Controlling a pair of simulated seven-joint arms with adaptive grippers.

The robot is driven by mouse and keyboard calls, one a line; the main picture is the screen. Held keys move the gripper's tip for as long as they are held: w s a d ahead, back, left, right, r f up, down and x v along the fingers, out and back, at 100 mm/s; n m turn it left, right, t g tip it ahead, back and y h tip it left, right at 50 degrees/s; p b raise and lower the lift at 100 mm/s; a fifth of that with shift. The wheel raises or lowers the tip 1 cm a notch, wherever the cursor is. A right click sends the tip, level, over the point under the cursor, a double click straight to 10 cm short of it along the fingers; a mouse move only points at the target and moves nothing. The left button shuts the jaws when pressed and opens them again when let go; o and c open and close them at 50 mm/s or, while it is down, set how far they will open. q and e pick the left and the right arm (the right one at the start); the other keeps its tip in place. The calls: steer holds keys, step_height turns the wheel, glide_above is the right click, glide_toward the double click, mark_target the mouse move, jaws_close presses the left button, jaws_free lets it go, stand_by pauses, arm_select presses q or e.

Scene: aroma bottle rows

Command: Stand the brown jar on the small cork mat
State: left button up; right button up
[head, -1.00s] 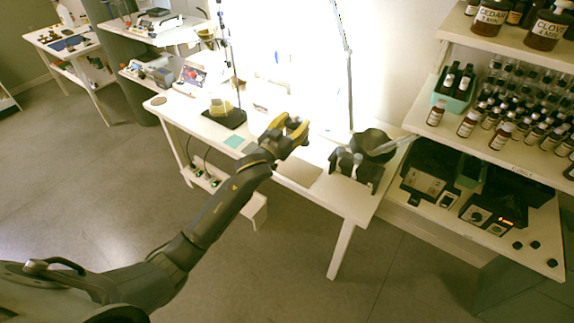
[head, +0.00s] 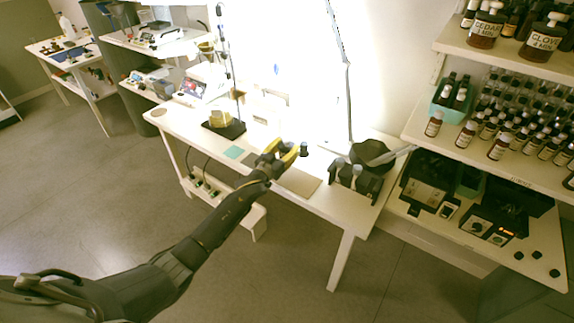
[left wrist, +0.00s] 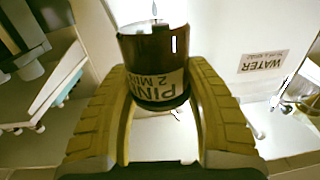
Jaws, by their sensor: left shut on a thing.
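The brown jar (left wrist: 155,65), with a label reading PINE, is between the two yellow fingers of my left gripper (left wrist: 160,110) in the left wrist view. The fingers are shut on it. In the head view my left gripper (head: 283,152) is over the middle of the white table; the jar is hard to make out there. A small round brown mat (head: 158,112), which looks like cork, lies bare at the table's far left end, well away from the gripper. My right gripper is not in view.
A tan rectangular board (head: 299,182) lies just right of the gripper, with a black rack (head: 357,180) and dark bowl (head: 371,153) beyond. Shelves of bottles (head: 500,148) stand at right.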

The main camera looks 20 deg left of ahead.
arm_select(q)
steer(key=shift+f, duration=4.2)
steer(key=o, duration=1.5)
steer(key=shift+f, duration=0.15)
steer(key=shift+o, duration=0.2)
